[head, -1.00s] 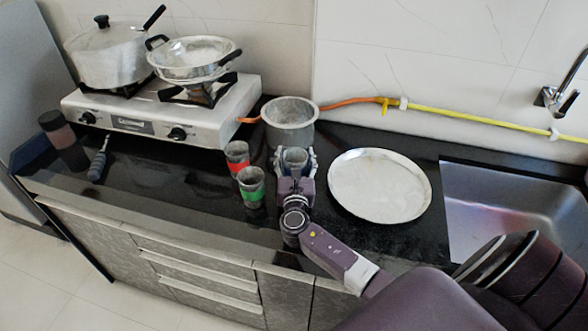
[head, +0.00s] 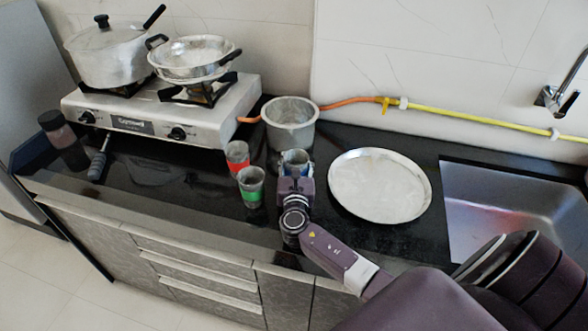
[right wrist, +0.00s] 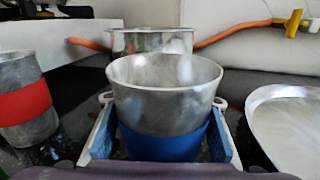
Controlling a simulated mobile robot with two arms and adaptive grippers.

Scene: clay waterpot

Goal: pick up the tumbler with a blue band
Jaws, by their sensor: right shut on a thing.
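The tumbler with a blue band (right wrist: 165,100) is a grey metal cup, upright between the fingers of my right gripper (right wrist: 163,135) in the right wrist view. The fingers are shut on it at the band, one on each side. In the head view the tumbler (head: 295,157) shows its grey rim above my right gripper (head: 296,170), which hides most of its lower part. I cannot tell whether its base touches the counter. My left gripper is not in view.
A red-banded tumbler (head: 237,157) and a green-banded tumbler (head: 251,186) stand just left of my right gripper. A metal pot (head: 291,124) is behind it. A round plate (head: 380,187) lies to the right, before the sink (head: 515,215). A stove (head: 160,110) stands at the back left.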

